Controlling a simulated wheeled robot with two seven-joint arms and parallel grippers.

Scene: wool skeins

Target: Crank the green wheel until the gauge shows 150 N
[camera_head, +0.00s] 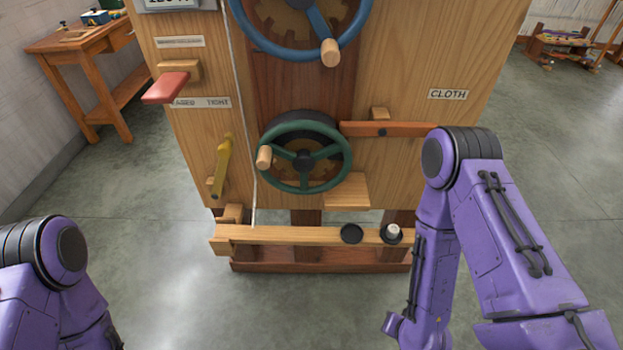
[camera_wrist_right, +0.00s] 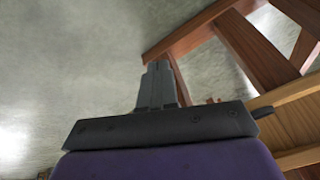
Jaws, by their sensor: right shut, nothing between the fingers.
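The green wheel (camera_head: 305,158) is mounted low on the front of the wooden machine. Its pale wooden crank knob (camera_head: 264,158) is at the left of the rim. A grey plate (camera_head: 170,4) with lettering is cut off by the top edge of the head view, so its reading cannot be made out. My right gripper (camera_wrist_right: 157,68) is shut and empty in the right wrist view, over the floor beside wooden beams. Its fingers do not show in the head view and are away from the wheel. My left arm shows at lower left, but its gripper is out of view.
A blue wheel (camera_head: 330,15) sits above the green one. A red lever (camera_head: 166,87), a yellow lever (camera_head: 222,166) and an orange bar (camera_head: 400,130) stick out nearby. A ledge (camera_head: 290,235) runs below. Floor is open in front.

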